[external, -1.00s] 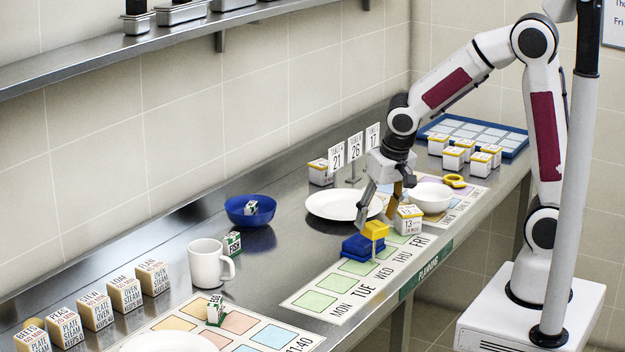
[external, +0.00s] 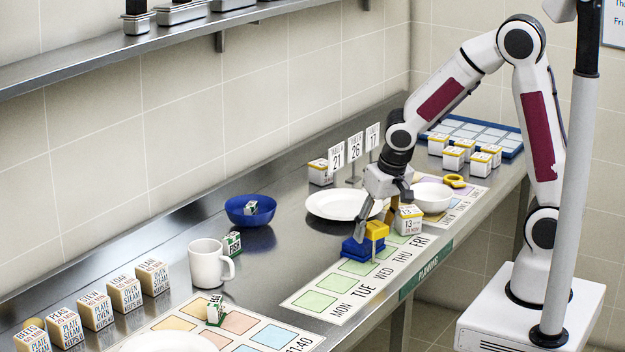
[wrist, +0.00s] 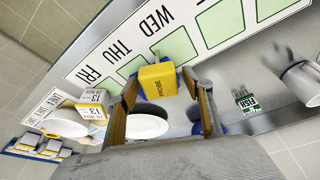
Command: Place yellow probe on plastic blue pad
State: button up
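The yellow probe (external: 376,230) has a block-shaped yellow head and a thin stem pointing down. It appears upright at the right front of the blue pad (external: 355,248); whether its stem touches the pad I cannot tell. In the wrist view the probe's labelled head (wrist: 157,82) lies between my fingers. My gripper (external: 377,226) is open around the probe head, low over the counter. The wrist view shows a gap on each side between finger and head, and the fingers and head hide most of the pad.
A white block marked 13 (external: 408,220) stands close to the right of my gripper. A white plate (external: 330,205) lies behind, and a white bowl (external: 432,197) is at the right. The weekday mat (external: 318,302) lies in front, its left squares clear. A mug (external: 206,264) stands further left.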

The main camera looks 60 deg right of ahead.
jog(key=c, duration=0.9)
jog(key=shift+r, duration=0.1)
jog(key=shift+r, duration=4.9)
